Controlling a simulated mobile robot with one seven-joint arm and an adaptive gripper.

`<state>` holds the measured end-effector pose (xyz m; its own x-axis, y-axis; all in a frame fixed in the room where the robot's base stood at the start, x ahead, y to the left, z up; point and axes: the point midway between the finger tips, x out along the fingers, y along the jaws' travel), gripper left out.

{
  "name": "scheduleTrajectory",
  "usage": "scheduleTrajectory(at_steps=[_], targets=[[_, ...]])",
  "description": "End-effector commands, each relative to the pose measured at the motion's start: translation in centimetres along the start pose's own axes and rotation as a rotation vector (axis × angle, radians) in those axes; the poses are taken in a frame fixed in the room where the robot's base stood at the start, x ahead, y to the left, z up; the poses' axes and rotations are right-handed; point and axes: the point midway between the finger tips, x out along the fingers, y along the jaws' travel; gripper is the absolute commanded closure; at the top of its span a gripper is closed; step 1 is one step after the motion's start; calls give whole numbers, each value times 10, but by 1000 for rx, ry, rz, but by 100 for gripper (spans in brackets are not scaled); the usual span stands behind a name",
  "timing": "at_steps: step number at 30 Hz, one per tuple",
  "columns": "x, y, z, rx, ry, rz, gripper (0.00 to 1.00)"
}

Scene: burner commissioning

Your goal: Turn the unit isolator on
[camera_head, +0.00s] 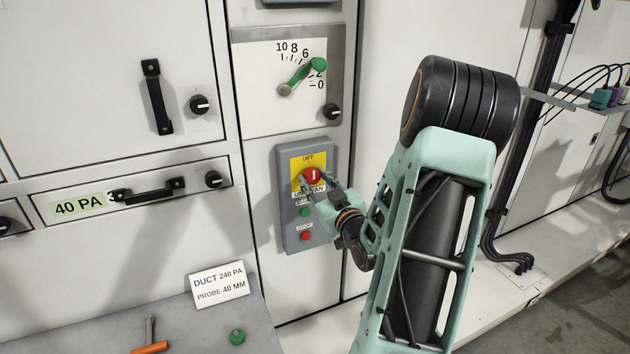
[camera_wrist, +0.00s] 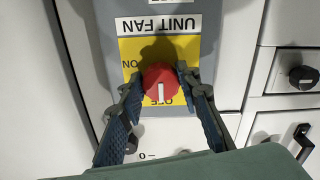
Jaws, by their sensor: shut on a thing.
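The unit isolator is a red rotary knob (camera_head: 312,175) on a yellow plate (camera_head: 297,165) on a grey box. Its white mark points up toward OFF in the head view. In the wrist view, which is upside down, the red knob (camera_wrist: 160,82) has its mark pointing down toward OFF, and ON is printed to the left. My gripper (camera_head: 316,183) is at the box with one finger on each side of the knob.
Below the knob are a green button (camera_head: 304,212) and a red button (camera_head: 305,236). Above is a scale with a green lever (camera_head: 302,76) and a black knob (camera_head: 332,111). A bench (camera_head: 210,325) at lower left holds a card (camera_head: 219,284) and an orange-handled tool (camera_head: 150,347).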

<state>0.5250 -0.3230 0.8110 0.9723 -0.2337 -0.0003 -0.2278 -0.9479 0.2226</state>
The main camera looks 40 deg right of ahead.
Motion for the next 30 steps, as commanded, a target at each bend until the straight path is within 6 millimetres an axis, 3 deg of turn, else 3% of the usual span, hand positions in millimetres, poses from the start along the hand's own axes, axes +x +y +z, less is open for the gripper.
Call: scheduleTrajectory(at_steps=[14,30], targets=[[0,-1,-1,100,0,-1,93],[0,-1,-2,576,0,1,93]])
